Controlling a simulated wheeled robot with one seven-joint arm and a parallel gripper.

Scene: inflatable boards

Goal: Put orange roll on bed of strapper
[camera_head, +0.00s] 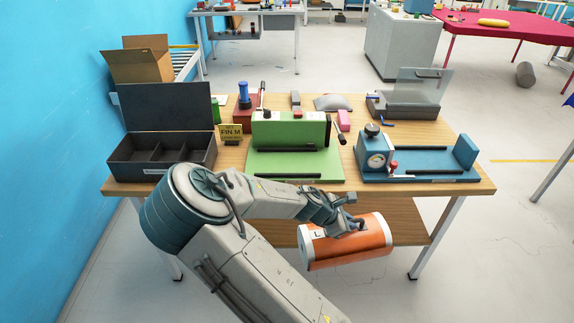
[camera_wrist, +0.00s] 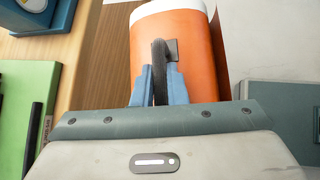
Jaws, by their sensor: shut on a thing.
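The orange roll (camera_head: 345,245), a fat cylinder with white ends, hangs in my gripper (camera_head: 352,224) in front of the table's front edge, right of centre. In the wrist view my gripper (camera_wrist: 156,88) has its blue fingers shut on the roll's dark strap handle; the orange side (camera_wrist: 192,50) fills the top middle. Two machines have flat beds: a green one (camera_head: 290,130) at the table's middle with a lever at its right, and a blue one (camera_head: 420,160) at the right with a round gauge and an end plate. I cannot tell which is the strapper. Both beds look empty.
A dark open case (camera_head: 160,155) with compartments stands at the table's left, beside a yellow sign (camera_head: 231,132). A grey device with a clear cover (camera_head: 415,95), a pink block (camera_head: 343,120) and a grey pouch (camera_head: 333,102) lie at the back of the wooden table (camera_head: 480,185).

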